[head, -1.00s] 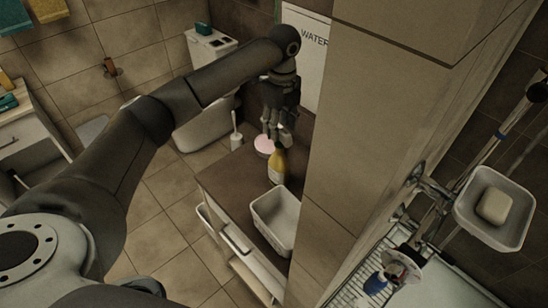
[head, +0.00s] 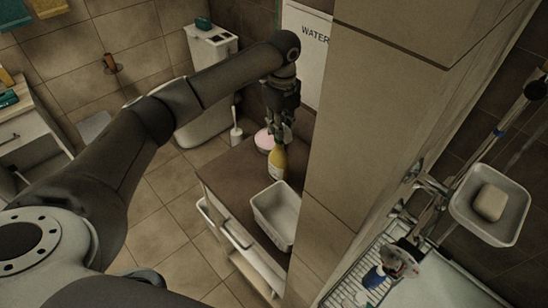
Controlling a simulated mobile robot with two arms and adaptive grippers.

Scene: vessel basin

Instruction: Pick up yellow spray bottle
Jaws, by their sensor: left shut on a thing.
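The yellow spray bottle (head: 277,164) stands upright on the brown top of a cabinet (head: 228,170), near the middle of the head view. My left gripper (head: 281,140) comes down from above and is shut on the bottle's upper part. Its fingers hide the top of the bottle. Whether the bottle's base touches the cabinet top is hard to tell. My right gripper does not show.
A white basket (head: 275,215) stands in front of the bottle, and a pink round thing (head: 264,141) is just behind it. A tiled wall (head: 385,110) rises close on the right. A toilet brush (head: 236,135) stands behind the cabinet.

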